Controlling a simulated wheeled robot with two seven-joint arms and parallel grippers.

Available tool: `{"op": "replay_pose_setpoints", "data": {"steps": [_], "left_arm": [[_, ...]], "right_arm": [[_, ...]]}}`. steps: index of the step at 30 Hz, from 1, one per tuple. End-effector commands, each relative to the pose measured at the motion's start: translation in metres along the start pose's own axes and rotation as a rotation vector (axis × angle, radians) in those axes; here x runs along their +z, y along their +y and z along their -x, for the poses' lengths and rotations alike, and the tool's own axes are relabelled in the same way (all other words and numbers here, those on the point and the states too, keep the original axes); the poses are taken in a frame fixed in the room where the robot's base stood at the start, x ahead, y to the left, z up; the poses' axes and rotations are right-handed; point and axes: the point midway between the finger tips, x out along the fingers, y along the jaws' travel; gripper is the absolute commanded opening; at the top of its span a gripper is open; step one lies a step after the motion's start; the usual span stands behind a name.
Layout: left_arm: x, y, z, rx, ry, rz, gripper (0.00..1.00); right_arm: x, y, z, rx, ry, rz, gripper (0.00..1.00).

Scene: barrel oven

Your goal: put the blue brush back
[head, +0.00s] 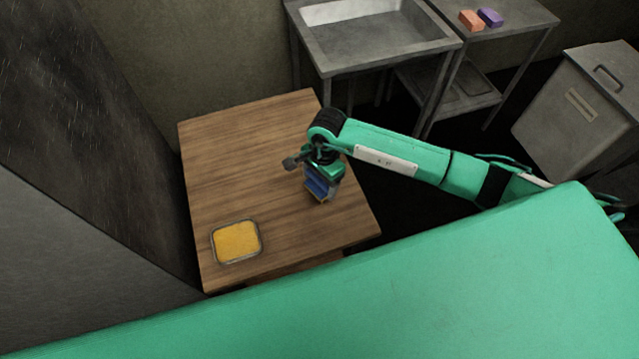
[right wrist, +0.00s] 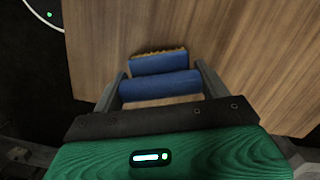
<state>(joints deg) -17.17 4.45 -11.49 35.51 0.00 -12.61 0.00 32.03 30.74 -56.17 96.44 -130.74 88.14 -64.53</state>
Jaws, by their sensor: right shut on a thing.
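The blue brush (head: 317,186) is in my right gripper, above or at the right part of the wooden table. In the right wrist view, the brush (right wrist: 160,85) shows a blue body with tan bristles along its far edge. My right gripper (right wrist: 160,82) is shut on it, one finger at each side. In the head view my right gripper (head: 322,178) points down over the table, and the arm hides part of the brush. I cannot tell whether the brush touches the tabletop. My left gripper is not in view.
A metal tray with yellow content (head: 237,241) sits at the table's front left. The wooden table (head: 235,150) is otherwise clear. Behind are a metal sink (head: 370,40) and a side stand with an orange block (head: 472,20) and a purple block (head: 490,17). A grey lidded bin (head: 580,110) stands right.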

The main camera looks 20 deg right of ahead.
Motion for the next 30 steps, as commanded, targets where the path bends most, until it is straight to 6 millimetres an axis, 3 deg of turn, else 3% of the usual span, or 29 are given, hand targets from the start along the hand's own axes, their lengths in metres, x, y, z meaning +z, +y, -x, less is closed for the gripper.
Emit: {"op": "replay_pose_setpoints", "data": {"steps": [7, 19, 20, 23, 30], "left_arm": [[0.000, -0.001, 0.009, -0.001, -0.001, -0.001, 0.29], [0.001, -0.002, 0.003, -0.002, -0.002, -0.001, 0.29], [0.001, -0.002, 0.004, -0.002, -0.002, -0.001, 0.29], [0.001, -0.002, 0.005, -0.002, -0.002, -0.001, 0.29], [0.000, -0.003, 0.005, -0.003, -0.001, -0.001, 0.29]], "right_arm": [[-0.003, 0.001, -0.031, 0.002, 0.000, 0.000, 0.55], [-0.004, 0.000, -0.037, 0.001, 0.001, 0.001, 0.55], [-0.004, 0.000, -0.037, 0.001, 0.001, 0.001, 0.78], [-0.004, 0.000, -0.036, 0.001, 0.000, 0.001, 0.98], [-0.004, 0.000, -0.036, 0.001, 0.000, 0.001, 0.98]]}}
